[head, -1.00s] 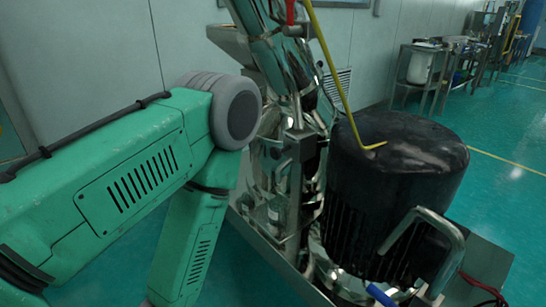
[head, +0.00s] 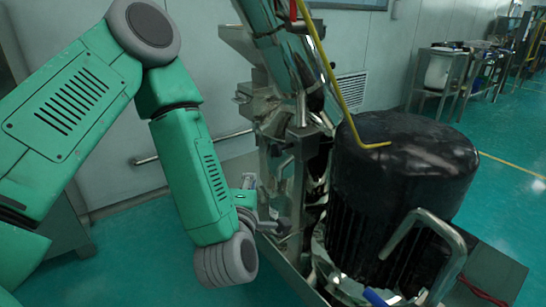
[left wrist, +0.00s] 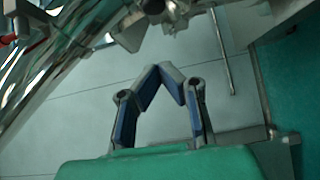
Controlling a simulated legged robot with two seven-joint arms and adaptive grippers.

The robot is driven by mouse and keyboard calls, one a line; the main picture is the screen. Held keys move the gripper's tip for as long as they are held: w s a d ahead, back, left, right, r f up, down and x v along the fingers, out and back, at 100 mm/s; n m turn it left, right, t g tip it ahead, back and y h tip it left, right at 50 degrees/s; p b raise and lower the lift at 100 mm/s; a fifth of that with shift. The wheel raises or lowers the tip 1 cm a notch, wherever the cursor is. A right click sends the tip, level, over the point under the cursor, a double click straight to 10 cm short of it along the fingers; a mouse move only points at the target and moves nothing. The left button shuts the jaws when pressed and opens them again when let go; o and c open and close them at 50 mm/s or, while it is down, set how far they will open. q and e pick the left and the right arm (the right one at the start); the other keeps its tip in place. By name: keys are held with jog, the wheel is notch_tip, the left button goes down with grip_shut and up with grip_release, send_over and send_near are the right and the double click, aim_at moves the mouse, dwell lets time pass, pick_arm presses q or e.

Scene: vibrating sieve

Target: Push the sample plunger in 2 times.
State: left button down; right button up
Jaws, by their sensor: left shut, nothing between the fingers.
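My left gripper (head: 277,227) is shut and empty, beside the lower part of the shiny metal sieve machine (head: 285,140). In the left wrist view its blue-padded fingers (left wrist: 163,72) meet at their tips, with nothing between them. Metal fittings with a round knob-like end (left wrist: 152,6) show just beyond the fingertips at the top of that view, apart from them in the picture. I cannot tell for sure which fitting is the sample plunger. My right gripper is not in view.
A large black motor drum (head: 405,165) stands to the right of the machine. A yellow bent rod (head: 335,85) and a metal handle (head: 435,235) stick out near it. A grey wall (head: 215,75) stands behind. Metal carts (head: 445,75) are far right.

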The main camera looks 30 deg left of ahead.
pick_arm(q)
jog(key=shift+w+d, duration=0.1)
jog(key=shift+d, duration=0.05)
jog(key=b, duration=0.1)
send_near(272, 149)
jog(key=w+a, duration=0.3)
jog(key=a, duration=0.2)
jog(key=w+d, duration=0.2)
jog(key=w, duration=0.1)
jog(key=shift+f+b, duration=0.2)
jog(key=shift+b, duration=0.1)
